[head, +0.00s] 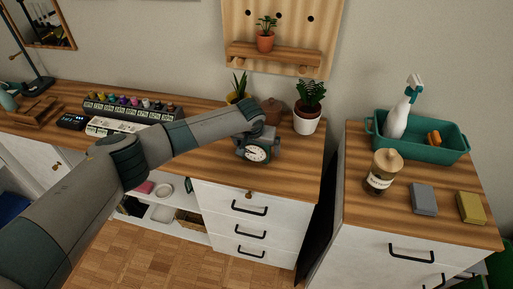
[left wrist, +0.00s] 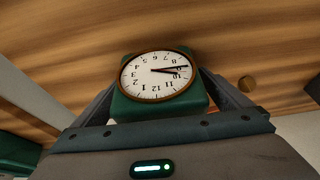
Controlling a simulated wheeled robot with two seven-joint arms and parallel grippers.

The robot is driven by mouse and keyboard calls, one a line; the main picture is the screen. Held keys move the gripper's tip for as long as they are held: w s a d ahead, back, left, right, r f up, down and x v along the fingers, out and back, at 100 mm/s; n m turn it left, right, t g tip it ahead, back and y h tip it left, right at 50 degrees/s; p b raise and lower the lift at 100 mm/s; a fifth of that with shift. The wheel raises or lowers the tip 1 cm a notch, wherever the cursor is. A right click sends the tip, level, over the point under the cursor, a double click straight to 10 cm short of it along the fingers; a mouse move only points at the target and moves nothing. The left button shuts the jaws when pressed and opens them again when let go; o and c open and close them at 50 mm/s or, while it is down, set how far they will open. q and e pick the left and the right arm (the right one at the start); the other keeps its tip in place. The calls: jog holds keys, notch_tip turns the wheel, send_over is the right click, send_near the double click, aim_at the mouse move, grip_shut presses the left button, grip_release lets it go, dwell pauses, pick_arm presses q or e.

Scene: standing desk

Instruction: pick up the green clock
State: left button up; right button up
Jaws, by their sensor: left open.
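The green clock (head: 257,154) stands on the wooden desk top near its front edge, its round white face with a brown rim toward me. In the left wrist view the clock (left wrist: 158,80) appears upside down, with its green body between my two fingers. My left gripper (head: 260,147) reaches in from the left, with its fingers on either side of the clock. It is open, and I cannot tell whether either finger touches the clock. The clock's back is hidden. My right gripper is not in view.
A row of small bottles (head: 130,106) stands left. A separate cabinet at right holds a green tray (head: 445,154), a jar (head: 381,178) and sponges.

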pick_arm(q)
jog(key=shift+c, duration=0.6)
jog(key=c, duration=1.3)
jog(key=shift+c, duration=0.2)
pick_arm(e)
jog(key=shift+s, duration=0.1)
pick_arm(q)
jog(key=shift+r, duration=0.1)
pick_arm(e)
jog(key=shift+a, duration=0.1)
pick_arm(q)
jog(key=shift+r, duration=0.4)
jog(key=r, duration=0.1)
jog(key=r+b, duration=0.1)
jog(key=r, duration=0.1)
jog(key=shift+s+d+r+b, duration=0.15)
jog(key=shift+d+b, duration=0.1)
jog(key=shift+b, duration=0.15)
jog(key=s+d+r+b, duration=0.3)
jog(key=s+d+r, duration=0.3)
jog(key=d, duration=0.3)
jog(key=shift+s+r, duration=0.15)
jog(key=shift+r, duration=0.3)
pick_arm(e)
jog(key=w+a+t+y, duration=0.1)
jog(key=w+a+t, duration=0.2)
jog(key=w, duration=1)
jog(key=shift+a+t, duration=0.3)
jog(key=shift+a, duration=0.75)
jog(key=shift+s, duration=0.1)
